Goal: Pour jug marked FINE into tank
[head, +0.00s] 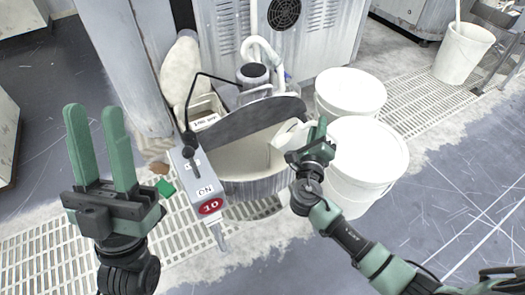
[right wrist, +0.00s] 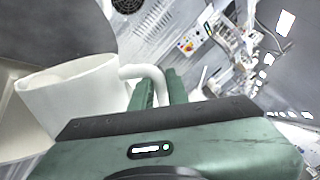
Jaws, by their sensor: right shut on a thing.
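A white jug (right wrist: 70,95) shows in the right wrist view, its handle between the green fingers of my right gripper (right wrist: 160,88). In the head view the jug (head: 287,137) is partly hidden by my right gripper (head: 318,140), which is shut on it. It is over the right side of the tank (head: 262,187), a round metal tub with a cream inside and a dark half-cover. The jug looks tilted toward the tank. No FINE mark is readable, and no stream is visible. My left gripper (head: 97,130) is open and empty, left of the tank.
A grey control box (head: 190,170) marked ON and 10 stands in front of the tank's left side. Two lidded white buckets (head: 350,92) stand right of the tank. A metal cabinet (head: 310,35) is behind. Floor grating lies in front.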

